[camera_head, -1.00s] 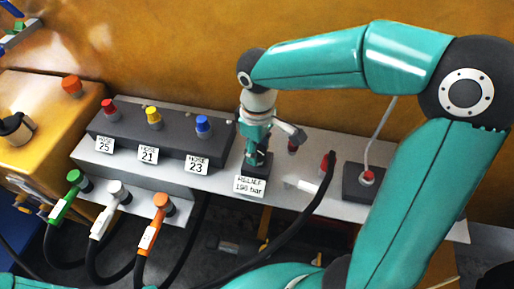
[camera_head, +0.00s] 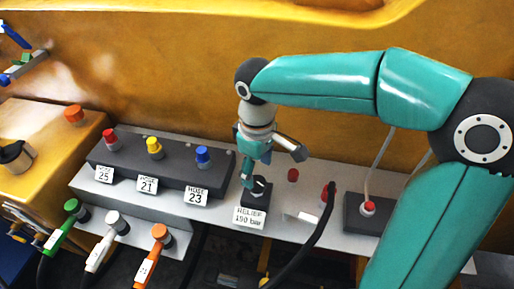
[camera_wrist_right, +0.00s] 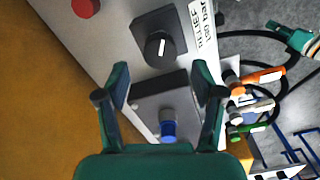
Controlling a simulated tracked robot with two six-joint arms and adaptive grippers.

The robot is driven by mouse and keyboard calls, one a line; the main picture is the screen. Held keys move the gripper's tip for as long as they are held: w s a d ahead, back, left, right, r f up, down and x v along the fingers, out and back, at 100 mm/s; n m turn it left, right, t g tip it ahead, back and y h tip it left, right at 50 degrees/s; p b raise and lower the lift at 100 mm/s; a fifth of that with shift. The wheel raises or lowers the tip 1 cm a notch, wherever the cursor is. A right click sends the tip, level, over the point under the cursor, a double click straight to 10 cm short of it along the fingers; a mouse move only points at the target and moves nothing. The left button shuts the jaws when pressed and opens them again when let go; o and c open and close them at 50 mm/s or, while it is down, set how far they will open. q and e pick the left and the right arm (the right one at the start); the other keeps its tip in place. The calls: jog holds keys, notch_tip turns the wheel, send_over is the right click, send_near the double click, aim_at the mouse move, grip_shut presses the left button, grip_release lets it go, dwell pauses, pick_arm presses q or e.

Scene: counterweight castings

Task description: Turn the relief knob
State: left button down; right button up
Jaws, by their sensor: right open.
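In the right wrist view the knob (camera_wrist_right: 160,47) shows a white pointer mark and stands beyond my fingertips. My right gripper (camera_head: 252,168) points down just above and to the left of the knob in the head view. It also shows in the right wrist view (camera_wrist_right: 162,80), with its two teal fingers spread and nothing between them; it is apart from the knob. My left gripper is not seen.
A dark block with red, yellow and blue (camera_head: 203,154) knobs stands left of the relief knob. A red button (camera_head: 293,175) and another dark box (camera_head: 360,214) are to the right. Green, white and orange (camera_head: 155,243) hose handles hang in front. The yellow wall rises behind.

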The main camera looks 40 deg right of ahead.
aim_at(257, 182)
notch_tip(257, 182, up, 8)
jog(key=shift+f, duration=0.25)
dwell(0.5)
